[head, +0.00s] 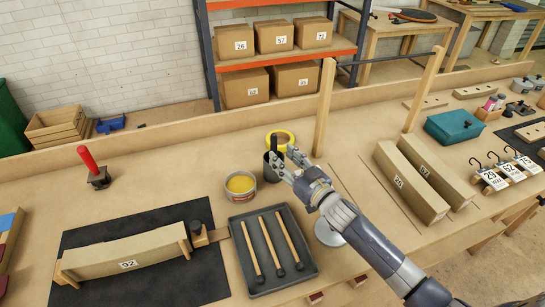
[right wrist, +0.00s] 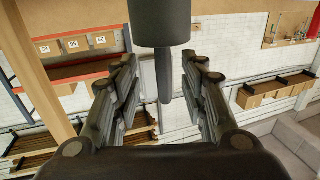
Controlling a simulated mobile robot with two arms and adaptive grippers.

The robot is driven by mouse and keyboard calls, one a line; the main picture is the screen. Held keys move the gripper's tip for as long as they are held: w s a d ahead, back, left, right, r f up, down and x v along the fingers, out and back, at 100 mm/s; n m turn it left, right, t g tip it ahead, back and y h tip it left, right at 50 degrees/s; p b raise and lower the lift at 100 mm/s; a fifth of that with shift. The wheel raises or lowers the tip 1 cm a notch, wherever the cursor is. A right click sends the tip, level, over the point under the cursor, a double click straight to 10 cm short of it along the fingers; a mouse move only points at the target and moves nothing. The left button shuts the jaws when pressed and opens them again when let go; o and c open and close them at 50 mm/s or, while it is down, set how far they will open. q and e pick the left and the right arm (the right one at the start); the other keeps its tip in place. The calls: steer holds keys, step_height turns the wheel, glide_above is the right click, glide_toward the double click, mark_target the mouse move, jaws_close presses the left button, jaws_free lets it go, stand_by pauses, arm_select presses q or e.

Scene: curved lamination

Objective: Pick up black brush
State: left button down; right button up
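A black brush (head: 273,142) stands upright with its dark handle up, in a dark cup (head: 271,169) on the bench behind the tray. My right gripper (head: 281,157) is at the cup, its fingers pointing toward the brush. In the right wrist view its two fingers (right wrist: 160,68) are spread apart. A slim dark handle (right wrist: 164,78) shows between them, with a wider dark cylinder (right wrist: 159,22) at the top of that picture. I cannot tell whether a finger touches the handle. My left gripper is not in view.
A grey tray (head: 250,279) holds three wooden-handled tools. A wooden post (head: 325,108) rises behind my right gripper. A red-handled tool (head: 89,162) stands at left.

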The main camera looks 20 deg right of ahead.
mark_target(276, 152)
steer(key=x, duration=0.5)
steer(key=shift+a+f+p, duration=0.15)
steer(key=shift+a+p, duration=0.1)
steer(key=shift+p, duration=0.15)
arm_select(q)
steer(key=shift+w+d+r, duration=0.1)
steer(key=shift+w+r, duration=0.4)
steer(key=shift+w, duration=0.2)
arm_select(e)
jaws_close()
